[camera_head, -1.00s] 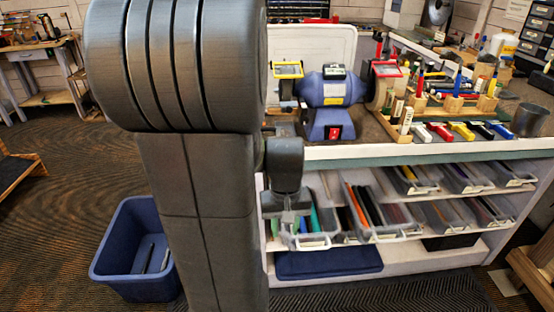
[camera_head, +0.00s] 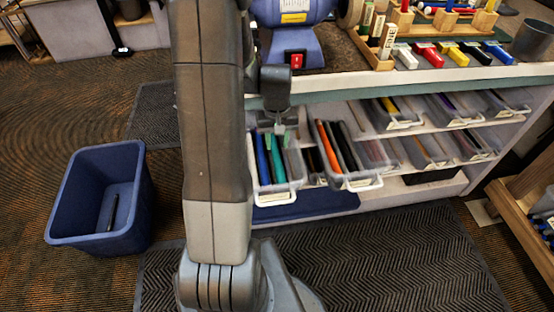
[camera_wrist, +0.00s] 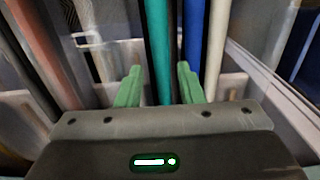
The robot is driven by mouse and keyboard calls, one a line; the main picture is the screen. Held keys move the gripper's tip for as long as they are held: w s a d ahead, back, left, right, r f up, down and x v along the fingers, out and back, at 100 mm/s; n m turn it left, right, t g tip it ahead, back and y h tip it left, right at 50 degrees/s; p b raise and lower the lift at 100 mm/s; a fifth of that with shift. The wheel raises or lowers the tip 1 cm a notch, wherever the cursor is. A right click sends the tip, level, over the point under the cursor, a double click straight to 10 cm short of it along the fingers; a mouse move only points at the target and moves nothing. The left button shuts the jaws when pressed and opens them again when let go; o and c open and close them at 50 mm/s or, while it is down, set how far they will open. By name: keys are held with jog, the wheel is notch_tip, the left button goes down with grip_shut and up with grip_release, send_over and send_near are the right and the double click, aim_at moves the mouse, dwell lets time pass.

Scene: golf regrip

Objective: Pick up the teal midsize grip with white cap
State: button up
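A teal grip (camera_wrist: 158,50) stands out in the wrist view, running lengthwise between the two green fingers of my gripper (camera_wrist: 159,85). The fingers are apart, one on each side of it, with visible gaps. No white cap shows. My gripper (camera_head: 277,138) is at the bin's far end, small and partly hard to make out. The blue grip is just right of the teal one in the wrist view (camera_wrist: 194,40).
A second clear bin (camera_head: 352,184) with an orange grip (camera_head: 327,147) and dark grips is close on the right. The bench edge (camera_head: 400,80) runs above the bins. A blue tub (camera_head: 100,200) stands on the floor at left.

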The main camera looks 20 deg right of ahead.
aim_at(277, 157)
jog(key=shift+s+a+f, duration=0.1)
jog(key=shift+s+f, duration=0.05)
jog(key=shift+f, duration=1.35)
jog(key=shift+s+f, duration=0.1)
jog(key=shift+f, duration=1.4)
jog(key=shift+c, duration=0.4)
jog(key=c, duration=0.6)
